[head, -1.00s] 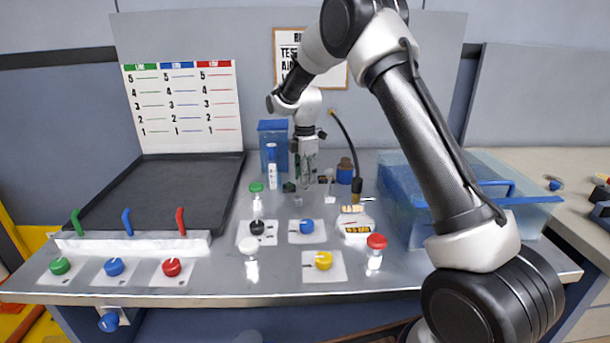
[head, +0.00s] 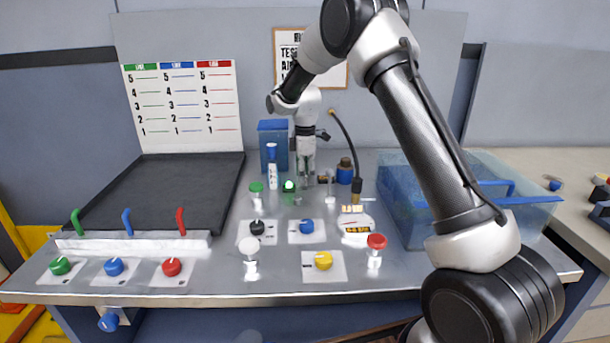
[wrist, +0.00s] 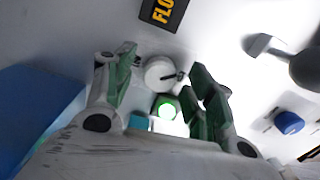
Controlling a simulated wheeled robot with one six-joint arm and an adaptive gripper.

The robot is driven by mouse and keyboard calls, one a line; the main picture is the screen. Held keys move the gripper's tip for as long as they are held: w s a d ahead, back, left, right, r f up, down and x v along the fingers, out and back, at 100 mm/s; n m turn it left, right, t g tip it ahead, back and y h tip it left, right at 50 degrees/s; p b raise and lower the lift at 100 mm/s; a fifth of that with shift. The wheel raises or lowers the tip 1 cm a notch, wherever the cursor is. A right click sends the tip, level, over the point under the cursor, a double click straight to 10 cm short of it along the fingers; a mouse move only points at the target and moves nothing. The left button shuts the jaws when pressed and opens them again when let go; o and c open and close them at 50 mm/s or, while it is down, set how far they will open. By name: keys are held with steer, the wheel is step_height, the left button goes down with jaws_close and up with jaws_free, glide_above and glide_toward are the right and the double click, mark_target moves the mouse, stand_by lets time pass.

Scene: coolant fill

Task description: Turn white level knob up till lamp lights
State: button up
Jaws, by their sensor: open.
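In the wrist view the white knob (wrist: 160,73), with a dark pointer mark at its right side, sits on the panel between my fingers. The lamp (wrist: 167,108) just below it there glows green. The lit lamp also shows in the head view (head: 288,185), left of my fingers. My gripper (wrist: 159,68) is open, with one green-padded finger on each side of the knob. I cannot tell whether either finger touches it. In the head view my gripper (head: 307,184) points down at the back of the bench, and I cannot make out the knob there.
A blue container (head: 272,145) and a bottle (head: 345,171) stand near my gripper. A blue knob (head: 306,227), a yellow knob (head: 323,261) and a red-topped button (head: 376,242) lie in front. A translucent blue tank (head: 405,205) stands right. A black tray (head: 125,192) lies left.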

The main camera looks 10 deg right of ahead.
steer(key=shift+r, duration=0.1)
step_height(320, 180, up, 12)
stand_by(0.4)
